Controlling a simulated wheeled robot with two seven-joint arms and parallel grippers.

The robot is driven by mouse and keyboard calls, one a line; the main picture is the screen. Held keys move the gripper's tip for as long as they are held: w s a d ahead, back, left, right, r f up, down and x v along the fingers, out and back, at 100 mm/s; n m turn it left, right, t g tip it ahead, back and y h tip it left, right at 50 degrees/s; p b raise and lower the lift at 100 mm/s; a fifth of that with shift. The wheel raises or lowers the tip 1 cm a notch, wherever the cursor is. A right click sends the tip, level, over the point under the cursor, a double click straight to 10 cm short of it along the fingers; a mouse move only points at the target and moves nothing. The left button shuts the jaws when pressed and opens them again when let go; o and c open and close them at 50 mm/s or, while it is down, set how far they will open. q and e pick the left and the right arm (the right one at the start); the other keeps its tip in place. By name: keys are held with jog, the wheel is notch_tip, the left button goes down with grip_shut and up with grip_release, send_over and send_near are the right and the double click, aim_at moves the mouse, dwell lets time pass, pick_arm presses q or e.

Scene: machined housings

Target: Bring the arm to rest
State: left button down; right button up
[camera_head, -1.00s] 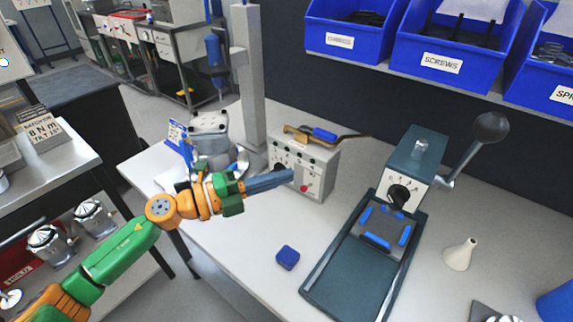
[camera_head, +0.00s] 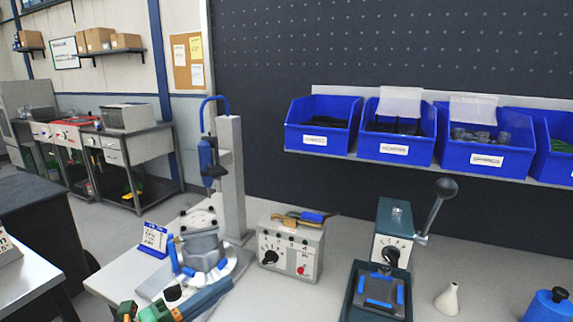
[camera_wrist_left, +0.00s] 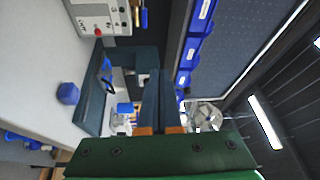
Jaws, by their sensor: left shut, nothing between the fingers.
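My left gripper (camera_head: 208,300) is at the bottom left of the head view, its long blue-grey fingers pointing right and up. It is empty, and its fingers (camera_wrist_left: 162,100) lie together in the left wrist view. It shows in front of the base of a grey machined housing (camera_head: 200,247) on the bench. Most of my left arm is below the picture's edge. My right gripper is in neither view.
A control box (camera_head: 289,250) stands behind and right of the gripper. A green lever press (camera_head: 392,235) stands further right, beside a white cone (camera_head: 447,299). Blue bins (camera_head: 322,124) hang behind.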

pick_arm(q)
jog(key=s+a+f+n+g+y, duration=0.15)
jog(key=a+f+n+y, duration=0.25)
jog(key=f+n+y, duration=0.55)
jog(key=s+a+f+n+t+y, duration=0.1)
jog(key=s+a+f+n+y, duration=0.4)
jog(key=n, duration=0.7)
jog(key=s+d+f+n+g+h, duration=0.1)
jog(key=s+d+f+g, duration=0.2)
jog(key=s+f+g, duration=0.35)
jog(key=s+d+f+n+g, duration=0.1)
jog(key=s+d+f+g, duration=0.25)
jog(key=s, duration=0.65)
notch_tip(320, 180, down, 16)
jog(key=a+f, duration=0.1)
jog(key=s+a+f+g, duration=0.2)
jog(key=s+f, duration=0.8)
jog(key=s, duration=0.3)
jog(key=shift+s+a+f, duration=0.2)
jog(key=shift+f, duration=0.05)
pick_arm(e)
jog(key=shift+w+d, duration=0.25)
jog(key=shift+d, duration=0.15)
